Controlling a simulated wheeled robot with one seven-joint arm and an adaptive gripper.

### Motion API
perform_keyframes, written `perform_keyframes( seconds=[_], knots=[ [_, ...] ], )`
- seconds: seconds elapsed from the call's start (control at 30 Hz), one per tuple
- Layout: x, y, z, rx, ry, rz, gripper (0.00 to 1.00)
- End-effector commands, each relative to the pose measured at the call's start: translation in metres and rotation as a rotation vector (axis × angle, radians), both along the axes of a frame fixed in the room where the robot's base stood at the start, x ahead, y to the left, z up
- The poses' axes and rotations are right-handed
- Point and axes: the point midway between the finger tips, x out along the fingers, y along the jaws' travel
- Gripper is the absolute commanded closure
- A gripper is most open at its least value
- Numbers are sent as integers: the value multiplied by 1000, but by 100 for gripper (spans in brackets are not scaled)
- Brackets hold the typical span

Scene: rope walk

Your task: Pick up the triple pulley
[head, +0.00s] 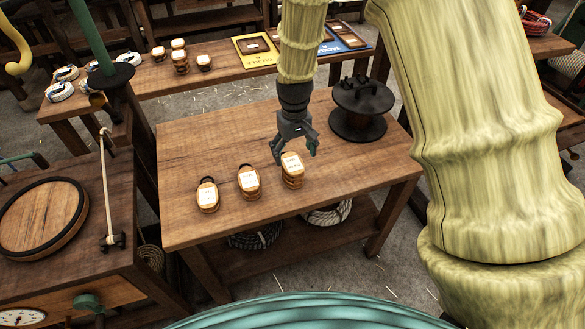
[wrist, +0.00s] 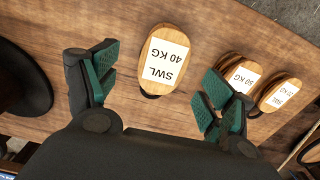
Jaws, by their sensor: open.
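Three wooden pulley blocks with white labels stand in a row on the middle table. The right one (head: 292,170) looks thickest, with several stacked layers, and seems to be the triple pulley. In the wrist view this block (wrist: 164,60) reads "SWL 40 KG" and lies beyond my fingertips, between their lines. The middle block (head: 248,182) and left block (head: 207,196) look thinner. They show at the right of the wrist view (wrist: 237,76) (wrist: 278,93). My gripper (head: 296,150) is open and empty, pointing down just behind and above the right block, apart from it.
A dark spool (head: 360,108) stands on the table (head: 190,150) behind and right of my gripper. The back bench (head: 220,75) holds more blocks, trays and rope coils. A round wooden disc (head: 42,218) lies on the left bench. The table is bare around the blocks.

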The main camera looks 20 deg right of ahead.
Motion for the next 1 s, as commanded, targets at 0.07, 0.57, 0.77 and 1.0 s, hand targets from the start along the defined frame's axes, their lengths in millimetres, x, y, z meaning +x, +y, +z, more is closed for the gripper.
perform_keyframes(
  seconds=[0.07,0.57,0.77,1.0],
  knots=[
    [-1,0,-7,0,2,0,18],
    [1,2,-38,0,2,-3,18],
    [1,3,-58,0,2,-5,18],
    [2,2,-67,0,-1,-5,18]
  ],
)
